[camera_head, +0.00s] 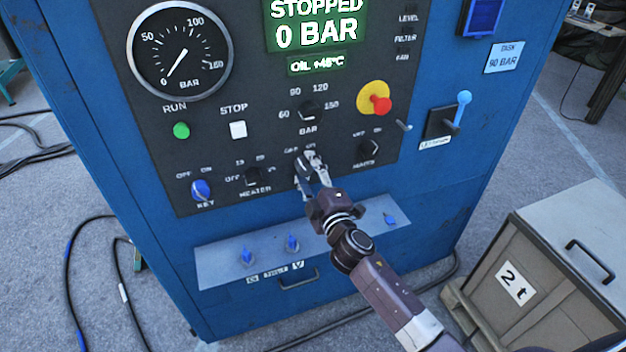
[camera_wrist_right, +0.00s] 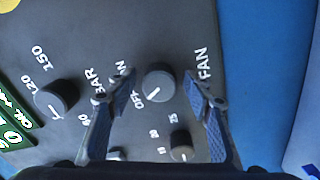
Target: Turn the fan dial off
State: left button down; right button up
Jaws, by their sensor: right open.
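In the head view my right gripper (camera_head: 312,168) is at the lower middle of the panel and hides most of the dial. My left gripper is not in view.
The pressure dial (camera_head: 308,110) sits above the gripper, the heater dial (camera_head: 252,176) to its left and another dial (camera_head: 368,148) to its right. A red emergency button (camera_head: 381,105) and a blue-tipped lever (camera_head: 463,98) are farther right. Below is a light strip (camera_head: 325,238) with blue switches.

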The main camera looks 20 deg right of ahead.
jog(key=s, duration=1.1)
jog(key=shift+s+d, duration=0.2)
jog(key=shift+s, duration=0.1)
jog(key=s+f+m+g, duration=0.1)
jog(key=f, duration=0.6)
jog(key=s+d+f+m+g, duration=0.1)
jog(key=f+g, duration=0.1)
jog(key=f, duration=0.5)
jog(key=s+f+g, duration=0.1)
jog(key=f, duration=0.5)
jog(key=shift+s+d+f+m, duration=0.1)
jog(key=shift+d+f+m, duration=0.05)
jog(key=shift+f+m, duration=0.25)
jog(key=s+d+f+m+g, duration=0.1)
jog(key=s+f+m+g, duration=0.25)
jog(key=s+f, duration=1)
jog(key=s+d+f+m+g, duration=0.15)
jog(key=s+f+g, duration=0.35)
jog(key=s+f, duration=0.8)
jog(key=s+f+m+g, duration=0.2)
jog(key=s+f, duration=0.3)
jog(key=s, duration=0.4)
jog(key=s+a+f+m+g, duration=0.1)
jog(key=s+f+m+g, duration=0.1)
jog(key=s+f, duration=0.4)
jog(key=s, duration=0.4)
jog(key=shift+h, duration=0.3)
jog(key=shift+g, duration=0.25)
jog(key=shift+c, duration=0.6)
